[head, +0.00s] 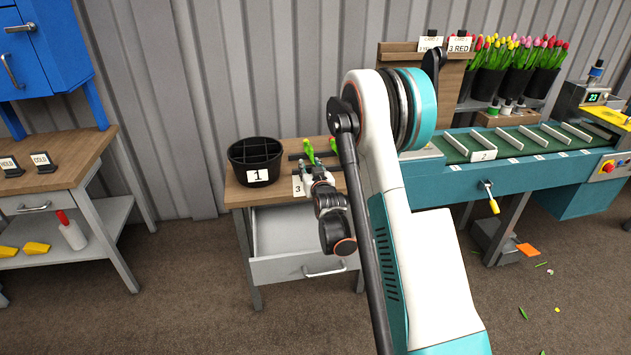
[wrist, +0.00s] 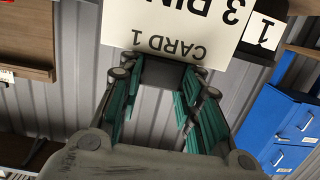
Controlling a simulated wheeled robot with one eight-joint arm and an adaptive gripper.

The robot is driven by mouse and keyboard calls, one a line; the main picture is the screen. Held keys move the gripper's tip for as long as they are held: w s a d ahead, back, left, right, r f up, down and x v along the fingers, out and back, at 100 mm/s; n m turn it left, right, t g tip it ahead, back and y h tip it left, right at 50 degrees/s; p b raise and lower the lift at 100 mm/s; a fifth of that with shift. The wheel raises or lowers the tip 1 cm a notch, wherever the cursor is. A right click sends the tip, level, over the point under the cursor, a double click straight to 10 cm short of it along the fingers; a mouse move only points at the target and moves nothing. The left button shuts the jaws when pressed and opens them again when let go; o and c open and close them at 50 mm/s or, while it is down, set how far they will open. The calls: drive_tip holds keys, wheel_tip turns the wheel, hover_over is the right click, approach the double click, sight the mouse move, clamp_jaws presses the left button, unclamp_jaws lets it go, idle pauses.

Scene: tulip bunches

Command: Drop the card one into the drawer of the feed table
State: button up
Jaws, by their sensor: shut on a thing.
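Card one (wrist: 180,25) is a white card that reads "CARD 1" and "3 PIN", with the rest of the line cut off. In the head view the card (head: 298,186) shows as a small white piece marked 3 beside my gripper (head: 311,178), over the feed table's top. Whether the card touches the top, I cannot tell. The feed table (head: 236,194) has a wooden top and grey legs. Its drawer (head: 285,266) is pulled open and its visible inside looks empty. My arm hides the drawer's right part.
A black divided bucket (head: 256,172) marked 1 stands on the table's left. Green pieces (head: 308,149) are behind my gripper. A conveyor (head: 500,143) stands at right, with two more cards (head: 459,45) on a wooden rack behind. A workbench (head: 60,180) stands at left.

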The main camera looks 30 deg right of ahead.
drive_tip(key=shift+w+d+f+b, duration=0.1)
drive_tip(key=shift+d+f+b, duration=0.2)
drive_tip(key=shift+d+f, duration=0.95)
wheel_tip(320, 180, down, 6)
drive_tip(key=b, duration=0.2)
drive_tip(key=shift+r+b, duration=0.15)
drive_tip(key=shift+b, duration=0.25)
drive_tip(key=o, duration=1.1)
wheel_tip(320, 180, up, 10)
